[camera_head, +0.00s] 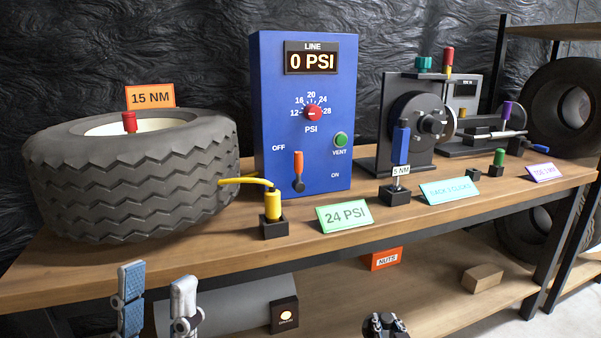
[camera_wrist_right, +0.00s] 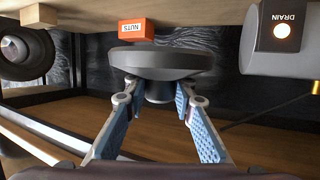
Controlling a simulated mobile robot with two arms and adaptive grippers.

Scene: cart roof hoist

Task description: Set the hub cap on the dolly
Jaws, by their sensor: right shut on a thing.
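A dark grey round cap with a short stem, which I take to be the hub cap (camera_wrist_right: 160,60), shows in the right wrist view. My right gripper (camera_wrist_right: 158,96) is shut on its stem, with one blue-padded finger on each side and the disc beyond the fingertips. In the head view only a dark part of my right gripper (camera_head: 385,325) shows at the bottom edge, and the cap cannot be made out there. My left gripper (camera_head: 158,292) is at the lower left, its two fingers apart with nothing seen between them. I cannot pick out the dolly in either view.
The bench top (camera_head: 420,225) holds a tyre (camera_head: 130,180), a blue PSI panel (camera_head: 270,120) and several tools. On the lower shelf (camera_head: 440,300) are the NUTS box (camera_head: 384,259), a wooden block (camera_head: 482,278) and a grey DRAIN container (camera_head: 225,303). Clear shelf lies between them.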

